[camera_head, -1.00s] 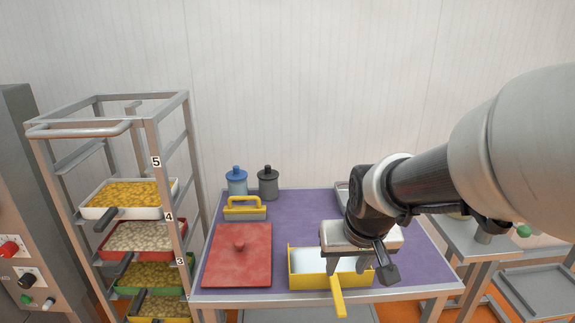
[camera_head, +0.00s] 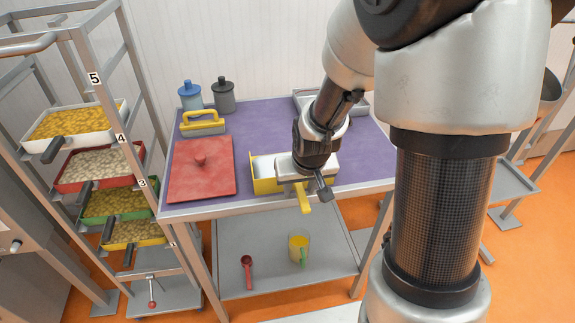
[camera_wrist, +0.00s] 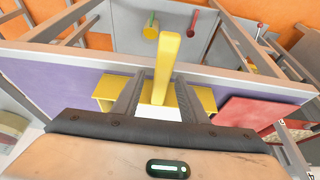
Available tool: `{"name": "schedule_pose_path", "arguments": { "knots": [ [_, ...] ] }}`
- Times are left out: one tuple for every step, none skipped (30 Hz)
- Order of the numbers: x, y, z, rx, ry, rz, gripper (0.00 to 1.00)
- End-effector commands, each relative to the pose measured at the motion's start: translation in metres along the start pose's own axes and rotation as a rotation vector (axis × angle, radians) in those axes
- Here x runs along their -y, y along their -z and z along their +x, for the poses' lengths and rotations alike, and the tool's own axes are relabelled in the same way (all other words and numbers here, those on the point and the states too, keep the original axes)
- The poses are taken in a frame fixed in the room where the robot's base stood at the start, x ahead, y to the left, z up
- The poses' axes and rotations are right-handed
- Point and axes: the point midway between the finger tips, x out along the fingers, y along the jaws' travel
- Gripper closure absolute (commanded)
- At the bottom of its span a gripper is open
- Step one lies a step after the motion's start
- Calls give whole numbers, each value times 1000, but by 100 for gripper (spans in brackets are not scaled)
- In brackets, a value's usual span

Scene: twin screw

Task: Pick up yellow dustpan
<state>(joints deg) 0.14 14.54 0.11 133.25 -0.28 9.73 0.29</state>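The yellow dustpan (camera_head: 263,172) lies near the front edge of the purple tabletop, its handle (camera_head: 304,199) sticking out over the edge. In the wrist view the dustpan handle (camera_wrist: 166,62) runs up the picture, with the pan's yellow sides and pale inside below. My gripper (camera_head: 303,187) is at the base of the handle. In the wrist view my gripper (camera_wrist: 160,88) is open, one finger on each side of the handle, with gaps showing.
A red lid-like board (camera_head: 202,170) lies left of the dustpan. A yellow-handled tool (camera_head: 202,122), a blue jar (camera_head: 190,96) and a grey jar (camera_head: 223,97) stand behind. A rack with trays (camera_head: 75,121) is at left. The lower shelf holds a yellow cup (camera_head: 298,248) and red scoop (camera_head: 247,272).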

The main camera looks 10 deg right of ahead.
Motion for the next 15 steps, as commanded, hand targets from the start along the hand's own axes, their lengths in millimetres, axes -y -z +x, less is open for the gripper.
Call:
{"name": "schedule_pose_path", "arguments": {
  "knots": [
    [0, 0, 4, 1, 0, 0, 61],
    [0, 0, 6, 0, 0, 0, 61],
    [0, 0, 6, -1, 0, 0, 61],
    [0, 0, 6, -1, 0, 0, 61],
    [0, 0, 6, -1, 0, -1, 61],
    [0, 0, 6, -1, 0, -1, 61],
    [0, 0, 6, -1, 0, -1, 61],
    [0, 0, 6, -1, 0, -1, 61],
    [0, 0, 6, -1, 0, -1, 63],
    [0, 0, 6, -1, 0, -1, 68],
    [0, 0, 6, -1, 0, -1, 73],
    [0, 0, 6, -1, 0, -1, 80],
    [0, 0, 6, -1, 0, -1, 85],
    [0, 0, 6, -1, 0, -1, 90],
    [0, 0, 6, -1, 0, -1, 96]
  ]
}}
